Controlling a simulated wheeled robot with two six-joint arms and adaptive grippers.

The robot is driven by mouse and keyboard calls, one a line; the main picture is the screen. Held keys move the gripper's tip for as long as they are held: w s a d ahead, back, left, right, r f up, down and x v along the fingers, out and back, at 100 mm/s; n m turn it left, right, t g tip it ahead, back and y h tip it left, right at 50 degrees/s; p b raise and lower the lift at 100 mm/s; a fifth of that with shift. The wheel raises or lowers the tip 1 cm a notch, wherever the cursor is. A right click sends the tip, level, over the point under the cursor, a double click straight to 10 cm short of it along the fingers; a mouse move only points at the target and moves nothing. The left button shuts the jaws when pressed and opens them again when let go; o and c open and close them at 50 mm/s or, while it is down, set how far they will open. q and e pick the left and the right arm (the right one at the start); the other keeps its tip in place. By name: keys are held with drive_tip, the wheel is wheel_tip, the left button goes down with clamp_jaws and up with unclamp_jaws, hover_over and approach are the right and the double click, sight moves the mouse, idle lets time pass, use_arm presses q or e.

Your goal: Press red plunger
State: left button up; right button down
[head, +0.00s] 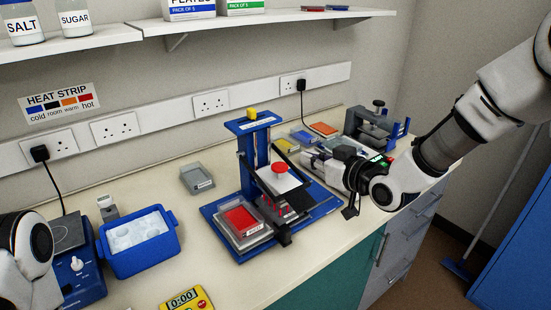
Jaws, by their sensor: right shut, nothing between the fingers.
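The red plunger (281,168) is a round red knob on top of a white plate in a blue stand (262,150). The stand is on a blue base (228,241) on the bench. My right gripper (350,210) is shut and empty, to the right of the stand and apart from the plunger. Its fingers are small and dark here. My left gripper is out of the picture; only a part of my left arm shows at the lower left.
A clear tray with a red block (240,219) sits on the base's front. A blue ice tub (150,263), a grey box (197,178) and a yellow timer (188,300) are to the left. A grey and blue device (375,125) stands behind my right arm.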

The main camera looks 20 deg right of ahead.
drive_tip(key=p, duration=0.4)
hover_over(285, 183)
drive_tip(key=shift+w+f, duration=0.15)
drive_tip(key=shift+f, duration=0.45)
drive_tip(key=shift+w+f, duration=0.15)
drive_tip(key=shift+f, duration=0.45)
wheel_tip(285, 183, down, 3)
drive_tip(key=shift+s+f, duration=0.1)
drive_tip(key=shift+s, duration=0.05)
drive_tip(key=shift+d+f+p, duration=0.1)
drive_tip(key=shift+f+p, duration=0.2)
drive_tip(key=shift+f, duration=0.2)
wheel_tip(285, 183, down, 3)
drive_tip(key=b, duration=0.2)
drive_tip(key=shift+s+r+b, duration=0.1)
drive_tip(key=shift+r+b, duration=0.1)
drive_tip(key=shift+b, duration=0.1)
drive_tip(key=shift+r, duration=0.1)
